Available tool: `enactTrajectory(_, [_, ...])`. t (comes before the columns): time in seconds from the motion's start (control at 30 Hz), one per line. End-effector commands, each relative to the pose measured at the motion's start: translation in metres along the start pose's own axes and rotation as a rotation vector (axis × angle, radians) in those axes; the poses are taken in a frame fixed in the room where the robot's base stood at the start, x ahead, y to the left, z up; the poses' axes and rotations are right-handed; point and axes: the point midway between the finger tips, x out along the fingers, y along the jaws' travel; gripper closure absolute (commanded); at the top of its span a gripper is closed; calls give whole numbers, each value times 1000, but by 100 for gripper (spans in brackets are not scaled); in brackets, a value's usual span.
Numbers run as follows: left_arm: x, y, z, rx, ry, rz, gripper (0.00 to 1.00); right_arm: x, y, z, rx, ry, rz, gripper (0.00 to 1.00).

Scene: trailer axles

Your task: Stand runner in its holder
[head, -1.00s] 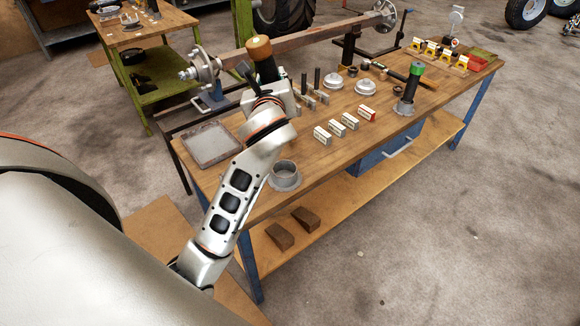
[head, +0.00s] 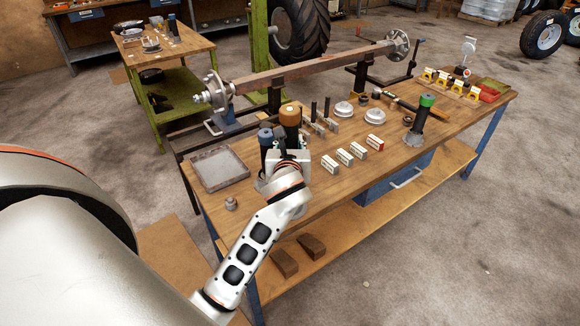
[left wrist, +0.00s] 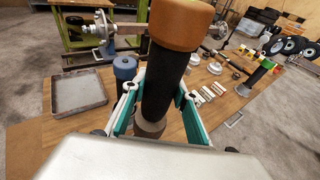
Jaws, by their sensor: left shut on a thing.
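The runner, a black cylinder with an orange-brown cap (head: 290,113), is upright in my left gripper (head: 287,153). In the left wrist view the runner (left wrist: 166,85) stands between the green-sided fingers, which are shut on its lower part. A sliver of a grey round rim (head: 261,184), likely the holder, shows beside the gripper near the table's front left. The rest of the holder is hidden, so I cannot tell whether the runner's foot is inside it. My right gripper is not in view.
A blue-capped cylinder (head: 265,137) stands close left of the runner. A grey tray (head: 219,168) and a small metal part (head: 231,203) lie to the left. Small boxes (head: 344,157) and a green-capped cylinder (head: 421,118) in a grey base stand to the right.

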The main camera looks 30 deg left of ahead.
Motion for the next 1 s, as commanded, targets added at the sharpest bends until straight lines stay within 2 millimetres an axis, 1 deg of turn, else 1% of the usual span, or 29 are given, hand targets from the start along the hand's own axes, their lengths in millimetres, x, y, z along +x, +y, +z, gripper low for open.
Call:
enactTrajectory(0.03, [2, 0, -9, 1, -1, 0, 100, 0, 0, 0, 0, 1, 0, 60])
enactTrajectory(0.1, [5, 0, -20, 1, -2, 0, 100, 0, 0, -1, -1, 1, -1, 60])
enactTrajectory(0.2, [8, 0, -30, -1, -4, 0, 100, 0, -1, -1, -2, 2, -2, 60])
enactTrajectory(0.37, [10, 0, -39, -2, -5, 0, 100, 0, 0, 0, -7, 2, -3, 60])
enactTrajectory(0.63, [19, 0, -72, 0, -3, 1, 100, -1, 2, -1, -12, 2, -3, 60])
enactTrajectory(0.77, [20, 0, -78, -2, -5, -1, 100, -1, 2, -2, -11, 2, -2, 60])
enactTrajectory(1.0, [20, 0, -78, -2, -6, 0, 100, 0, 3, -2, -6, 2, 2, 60])
